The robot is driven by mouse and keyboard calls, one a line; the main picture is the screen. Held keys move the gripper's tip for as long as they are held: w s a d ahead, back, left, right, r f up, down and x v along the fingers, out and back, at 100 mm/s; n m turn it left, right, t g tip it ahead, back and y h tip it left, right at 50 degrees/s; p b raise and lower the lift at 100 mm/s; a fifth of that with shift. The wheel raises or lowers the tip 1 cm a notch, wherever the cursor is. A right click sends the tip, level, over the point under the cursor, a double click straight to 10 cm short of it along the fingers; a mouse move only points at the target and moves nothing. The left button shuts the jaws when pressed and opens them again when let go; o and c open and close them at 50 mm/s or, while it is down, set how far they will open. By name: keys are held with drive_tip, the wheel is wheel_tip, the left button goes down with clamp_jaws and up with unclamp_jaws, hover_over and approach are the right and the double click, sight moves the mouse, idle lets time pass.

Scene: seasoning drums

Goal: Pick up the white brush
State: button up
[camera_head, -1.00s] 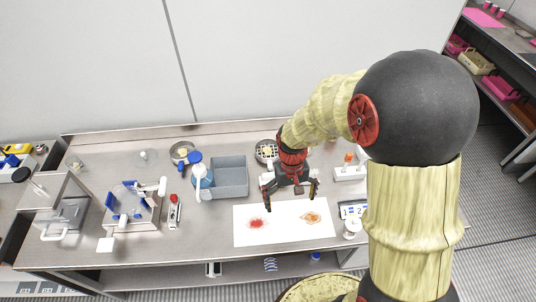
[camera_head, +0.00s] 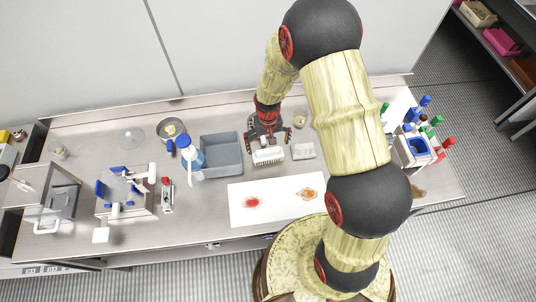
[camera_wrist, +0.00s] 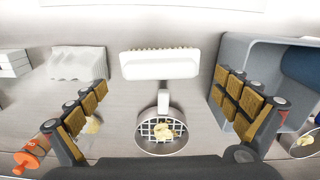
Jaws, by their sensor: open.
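The white brush (camera_head: 268,156) lies on the table to the right of the grey bin. In the wrist view the brush (camera_wrist: 160,65) shows as a wide white block with a row of yellowish bristles along its upper edge. My gripper (camera_head: 268,140) is open above the table, close to the brush. In the wrist view my gripper (camera_wrist: 161,82) has its fingers spread to either side, with the brush centred between and beyond them. Nothing is held. I cannot tell the height gap to the brush.
A round pan with a grid (camera_wrist: 150,148) lies near the brush. A crumpled white cloth (camera_head: 304,151) is to the right, and a white sheet with red and orange piles (camera_head: 280,208) is in front.

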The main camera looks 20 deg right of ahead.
sight(268, 150)
wheel_tip(268, 150, down, 4)
drive_tip(key=shift+s+r, duration=0.1)
drive_tip(key=shift+r, duration=0.05)
drive_tip(key=shift+c, duration=0.9)
drive_tip(key=c, duration=1.1)
